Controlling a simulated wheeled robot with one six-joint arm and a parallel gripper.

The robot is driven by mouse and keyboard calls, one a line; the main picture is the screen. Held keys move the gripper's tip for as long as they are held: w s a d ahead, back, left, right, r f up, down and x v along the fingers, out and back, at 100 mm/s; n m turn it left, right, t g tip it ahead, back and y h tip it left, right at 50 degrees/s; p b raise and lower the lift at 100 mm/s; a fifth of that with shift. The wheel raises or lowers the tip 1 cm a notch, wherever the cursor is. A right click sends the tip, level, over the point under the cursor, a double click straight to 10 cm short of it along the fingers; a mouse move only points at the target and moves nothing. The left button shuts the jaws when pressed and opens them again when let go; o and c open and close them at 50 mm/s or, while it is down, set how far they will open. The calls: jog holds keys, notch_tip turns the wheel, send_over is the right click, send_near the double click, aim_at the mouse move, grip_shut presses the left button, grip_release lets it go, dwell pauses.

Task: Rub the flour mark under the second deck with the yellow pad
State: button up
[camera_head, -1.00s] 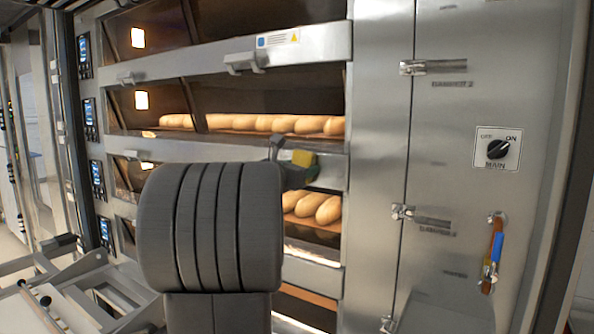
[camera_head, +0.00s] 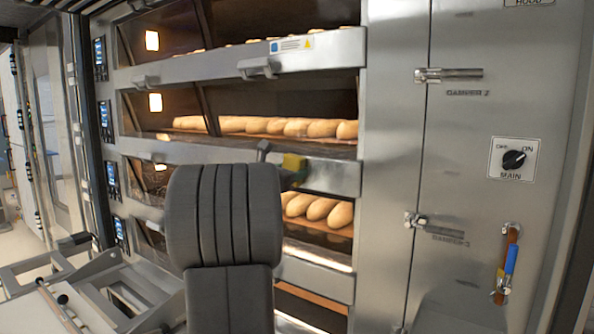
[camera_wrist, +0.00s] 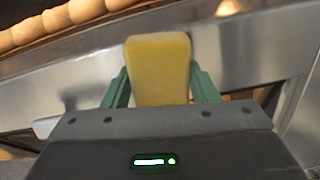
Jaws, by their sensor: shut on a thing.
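My gripper (camera_wrist: 160,86) is shut on the yellow pad (camera_wrist: 158,62), with a green finger on each side of it. The pad also shows in the head view (camera_head: 294,162), small, in front of the steel rail (camera_head: 335,176) below a deck of loaves (camera_head: 265,126). In the wrist view the pad's far end overlaps a steel strip (camera_wrist: 75,88); I cannot tell whether it touches. My dark arm hides part of the rail in the head view. I cannot make out the flour mark in either view.
A protruding handle (camera_head: 258,68) is on the rail above. More loaves (camera_head: 320,208) lie in the deck below. At right is a steel panel with a main switch (camera_head: 513,159), latches and a blue-handled lever (camera_head: 510,262). A metal frame (camera_head: 60,285) stands at lower left.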

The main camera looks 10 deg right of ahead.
jog(key=shift+w+a, duration=0.15)
jog(key=b+v, duration=0.1)
jog(key=v, duration=0.5)
dwell(0.4)
jog(key=shift+v, duration=1.5)
